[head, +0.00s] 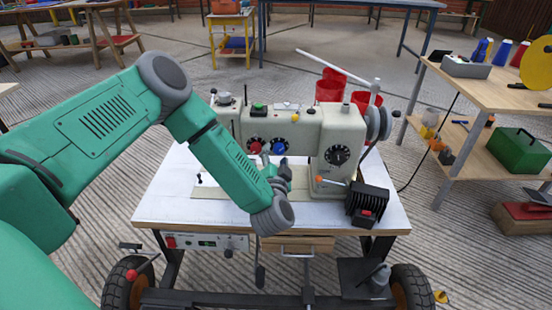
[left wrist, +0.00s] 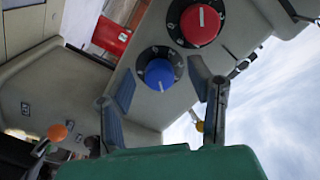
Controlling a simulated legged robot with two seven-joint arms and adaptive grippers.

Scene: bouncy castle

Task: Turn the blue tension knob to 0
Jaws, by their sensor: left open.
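The blue tension knob (head: 279,146) is on the front of a cream sewing machine (head: 300,124), right of a red knob (head: 254,147). In the left wrist view the blue knob (left wrist: 159,74) sits on a dark dial, its pale mark towards the bottom of the picture. The dial's numbers are too small to read. The red knob (left wrist: 200,24) is up and right of it there. My left gripper (left wrist: 161,66) is open, its fingers on either side of the blue knob in the picture; contact cannot be told. In the head view my left gripper (head: 272,166) is partly hidden by its wrist.
The machine stands on a white-topped wheeled table (head: 165,203). A black numbered dial (head: 337,155) and a black ribbed box (head: 367,203) are on the right. Red containers (head: 330,88) stand behind the machine. A wooden bench (head: 490,94) is further right.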

